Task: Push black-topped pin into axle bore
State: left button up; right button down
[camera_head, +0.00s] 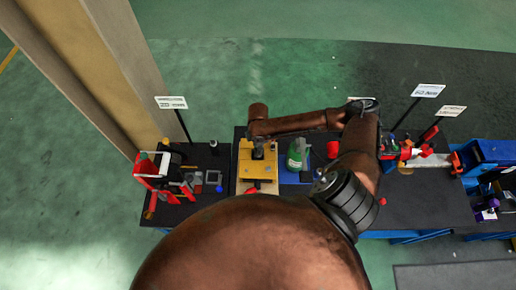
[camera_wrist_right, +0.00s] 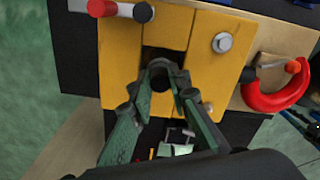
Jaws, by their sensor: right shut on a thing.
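The yellow block (camera_head: 256,172) stands on the dark bench left of the middle in the head view. It also fills the upper part of the right wrist view (camera_wrist_right: 120,62). A dark opening shows in its middle. My right gripper (camera_wrist_right: 163,84) has its two green-grey fingers closed together at this opening, shut on a dark round-topped piece that looks like the black-topped pin (camera_wrist_right: 160,65). The fingers and the dark surroundings hide the pin's lower part and the bore, so how deep it sits cannot be told. My left gripper is not in view.
On the yellow block are a red-tipped lever (camera_wrist_right: 100,8) and a grey bolt head (camera_wrist_right: 222,43). A red shackle (camera_wrist_right: 275,98) is close at its right. A green-and-white item (camera_head: 297,153) and a red cylinder (camera_head: 332,149) stand nearby.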

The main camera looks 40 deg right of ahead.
jog(key=shift+f, duration=0.4)
jog(key=c, duration=1.7)
grip_release()
jog(key=shift+c, duration=0.2)
notch_tip(320, 180, up, 5)
jog(key=p, duration=0.5)
jog(key=shift+r+p, duration=0.1)
jog(key=shift+p, duration=0.2)
notch_tip(320, 180, up, 12)
